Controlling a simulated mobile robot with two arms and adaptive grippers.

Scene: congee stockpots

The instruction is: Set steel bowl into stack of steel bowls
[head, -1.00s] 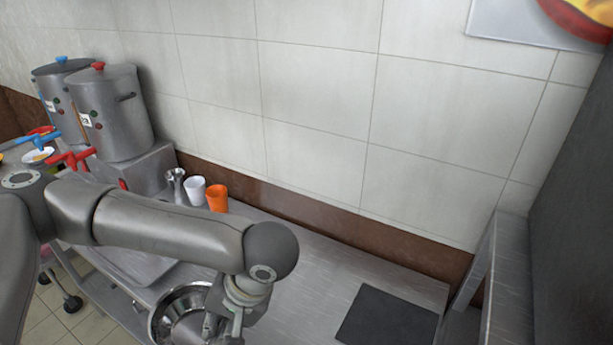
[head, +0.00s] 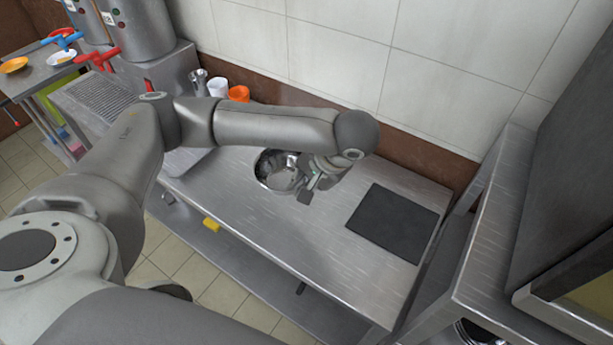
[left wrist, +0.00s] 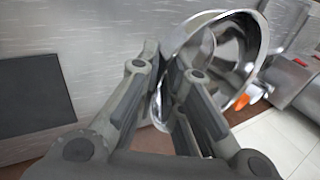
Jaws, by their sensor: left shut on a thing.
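A shiny steel bowl (head: 277,172) shows in the head view over the steel counter, its right side partly hidden by my left gripper (head: 308,192). In the left wrist view, the bowl (left wrist: 236,62) is at the upper right, its rim between the two fingers of the left gripper (left wrist: 168,78). The left gripper is shut on the bowl's rim. I cannot tell how high the bowl is above the counter. Round shiny steelware (head: 474,333), possibly the stack of bowls, shows at the lower right, cut by the frame edge. My right gripper is not in view.
A dark flat mat (head: 395,222) lies on the steel counter (head: 330,245). An orange cup (head: 239,94) and a white cup (head: 218,88) stand behind my left arm. A steel shelf unit (head: 500,235) rises at the right. Stockpots (head: 140,28) stand at the back left.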

